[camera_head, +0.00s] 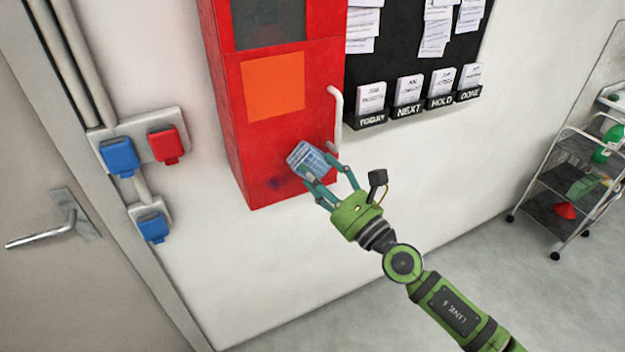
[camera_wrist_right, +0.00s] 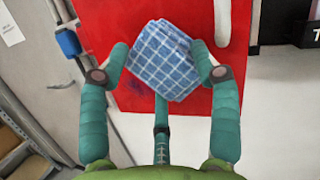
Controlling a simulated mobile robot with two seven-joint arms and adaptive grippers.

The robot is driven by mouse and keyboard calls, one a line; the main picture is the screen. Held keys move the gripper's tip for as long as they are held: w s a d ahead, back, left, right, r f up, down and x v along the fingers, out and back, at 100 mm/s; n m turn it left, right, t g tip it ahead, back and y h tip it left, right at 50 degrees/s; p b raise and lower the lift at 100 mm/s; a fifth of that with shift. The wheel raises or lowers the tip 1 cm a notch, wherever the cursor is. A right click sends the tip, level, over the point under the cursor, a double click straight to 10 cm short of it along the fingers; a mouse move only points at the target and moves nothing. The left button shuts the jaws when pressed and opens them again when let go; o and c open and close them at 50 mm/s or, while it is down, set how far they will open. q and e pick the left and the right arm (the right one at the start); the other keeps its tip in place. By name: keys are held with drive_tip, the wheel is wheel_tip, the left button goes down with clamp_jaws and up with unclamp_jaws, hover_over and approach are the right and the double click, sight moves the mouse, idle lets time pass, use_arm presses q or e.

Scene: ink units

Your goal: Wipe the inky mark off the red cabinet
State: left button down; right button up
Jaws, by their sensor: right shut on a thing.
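The red cabinet (camera_head: 225,100) hangs on the white wall, with an orange square and a white handle on its front. A dark bluish inky mark (camera_head: 277,183) shows low on its front; in the right wrist view the mark (camera_wrist_right: 136,86) is faint, at the cloth's lower left. My right gripper (camera_head: 318,170) is shut on a blue checked cloth (camera_head: 305,157), which also fills the middle of the right wrist view (camera_wrist_right: 158,62). The cloth is at the cabinet's lower front, just up and right of the mark. I cannot tell whether it touches the surface. My left gripper is not in view.
The white handle (camera_head: 335,118) stands out close to the right of the cloth. A black board with card pockets (camera_head: 408,100) is right of the cabinet. Blue and red sockets (camera_head: 166,146) and a door (camera_head: 60,270) are at left. A shelf trolley (camera_head: 575,180) stands far right.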

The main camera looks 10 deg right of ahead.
drive_tip(key=shift+r, duration=0.1)
drive_tip(key=s+d, duration=0.2)
drive_tip(key=s, duration=0.3)
drive_tip(key=shift+s, duration=0.35)
drive_tip(key=shift+a, duration=0.1)
drive_tip(key=s, duration=0.1)
drive_tip(key=s+d, duration=0.1)
drive_tip(key=s, duration=0.1)
idle(0.4)
drive_tip(key=shift+w, duration=0.1)
idle(0.3)
